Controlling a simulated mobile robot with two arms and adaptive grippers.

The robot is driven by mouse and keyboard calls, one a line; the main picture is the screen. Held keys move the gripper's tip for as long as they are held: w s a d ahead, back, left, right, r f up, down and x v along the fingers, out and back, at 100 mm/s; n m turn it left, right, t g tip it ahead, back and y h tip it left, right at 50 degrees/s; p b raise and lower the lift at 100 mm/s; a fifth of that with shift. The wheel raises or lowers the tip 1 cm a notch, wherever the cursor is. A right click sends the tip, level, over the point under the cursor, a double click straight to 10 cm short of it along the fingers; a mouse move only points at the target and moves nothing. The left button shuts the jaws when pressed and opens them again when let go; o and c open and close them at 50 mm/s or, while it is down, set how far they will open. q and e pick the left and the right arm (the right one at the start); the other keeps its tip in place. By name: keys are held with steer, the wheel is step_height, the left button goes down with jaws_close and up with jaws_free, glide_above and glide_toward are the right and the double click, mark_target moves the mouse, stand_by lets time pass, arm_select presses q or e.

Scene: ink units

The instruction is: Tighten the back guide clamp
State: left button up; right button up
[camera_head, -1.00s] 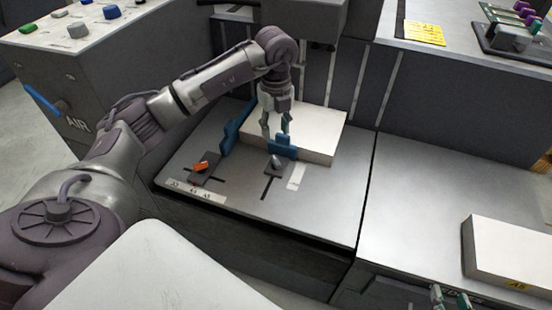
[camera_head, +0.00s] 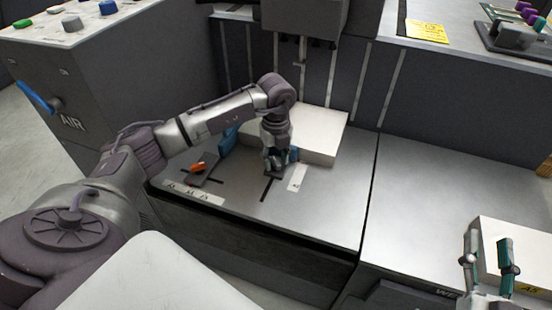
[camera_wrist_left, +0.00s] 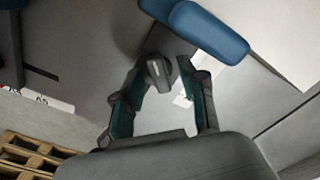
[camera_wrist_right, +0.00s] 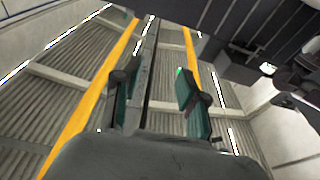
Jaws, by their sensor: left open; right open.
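My left gripper (camera_head: 273,165) is open and points down over the tray. In the left wrist view, a dark grey clamp knob (camera_wrist_left: 158,72) sits between its two open fingers, with no firm grip showing. A blue guide (camera_wrist_left: 208,30) is just beyond the knob and also shows beside the white paper stack in the head view (camera_head: 293,155). A second blue guide (camera_head: 229,139) stands at the stack's left, with an orange clamp lever (camera_head: 198,168) near it. I cannot tell which guide is named the back one. My right gripper (camera_head: 488,240) is open and empty.
The white paper stack (camera_head: 318,135) lies on the metal tray (camera_head: 325,205). A size label strip (camera_head: 190,194) is at the tray's front left. Another white block marked A5 (camera_head: 525,245) sits at the right, behind my right gripper. The metal surface between is clear.

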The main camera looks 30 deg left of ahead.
arm_select(q)
jaws_close()
